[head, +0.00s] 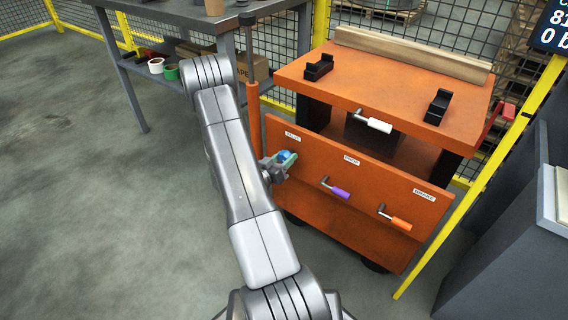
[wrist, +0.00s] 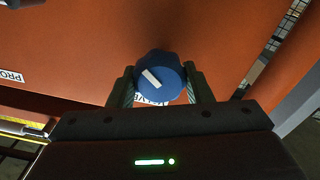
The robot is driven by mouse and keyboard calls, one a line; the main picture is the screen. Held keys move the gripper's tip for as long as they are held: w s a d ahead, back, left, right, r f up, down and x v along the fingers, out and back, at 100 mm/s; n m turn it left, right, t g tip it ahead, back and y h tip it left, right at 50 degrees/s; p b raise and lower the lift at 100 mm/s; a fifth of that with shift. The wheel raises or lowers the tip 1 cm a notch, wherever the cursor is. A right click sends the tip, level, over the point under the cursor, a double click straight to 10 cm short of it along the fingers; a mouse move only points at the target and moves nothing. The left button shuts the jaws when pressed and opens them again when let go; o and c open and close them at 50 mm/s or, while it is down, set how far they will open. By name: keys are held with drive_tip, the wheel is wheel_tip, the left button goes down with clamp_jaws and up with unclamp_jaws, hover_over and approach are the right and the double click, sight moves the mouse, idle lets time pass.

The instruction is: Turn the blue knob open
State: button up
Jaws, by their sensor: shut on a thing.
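The blue knob (wrist: 160,78) is on the orange front panel (wrist: 85,55), with a white pointer mark on its face. In the wrist view the mark slants from upper left to lower right. My gripper (wrist: 160,88) is shut on the knob, one finger on each side of it. A white label behind the knob is partly hidden. In the head view the knob (head: 286,157) shows at the panel's left end, partly covered by my gripper (head: 278,164).
On the same panel are a purple-handled lever (head: 338,191) and an orange-handled lever (head: 398,222). A grey workbench (head: 150,18) stands at the back left. The floor at left is clear.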

drive_tip(key=m+b, duration=0.6)
drive_tip(key=shift+f, duration=0.2)
drive_tip(key=shift+d+r+m+b, duration=0.15)
drive_tip(key=shift+m+b, duration=0.8)
drive_tip(key=shift+m, duration=1.55)
drive_tip(key=o, duration=1)
drive_tip(key=shift+c, duration=0.2)
drive_tip(key=shift+s, duration=0.1)
drive_tip(key=p+v, duration=0.3)
drive_tip(key=v, duration=1)
drive_tip(key=shift+s+a, duration=0.3)
drive_tip(key=shift+w, duration=0.1)
